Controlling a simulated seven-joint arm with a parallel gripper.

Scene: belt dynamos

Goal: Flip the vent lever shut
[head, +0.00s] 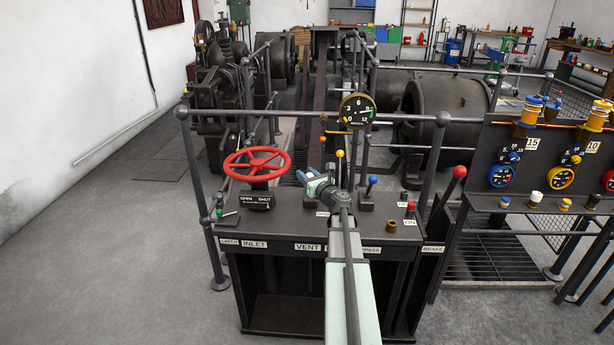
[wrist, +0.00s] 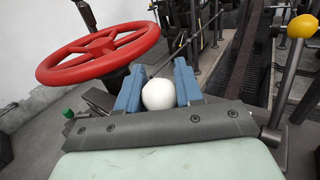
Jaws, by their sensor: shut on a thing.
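The console (head: 275,232) carries a VENT label (head: 307,247) at the middle of its front edge. My gripper (head: 305,177) is above the console, behind that label. In the wrist view, its blue fingers (wrist: 158,80) are shut on a white ball knob (wrist: 159,95), one finger on each side. This appears to be the vent lever's knob. Its shaft and base are hidden by my gripper, so I cannot tell the lever's tilt.
A red handwheel (head: 257,163) stands close on the left. A yellow-knobbed lever (head: 340,154) rises just to the right; its knob also shows in the wrist view (wrist: 302,26). A blue-knobbed lever (head: 372,181) and the red-knobbed brake lever (head: 460,172) stand farther right. Railings surround the console.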

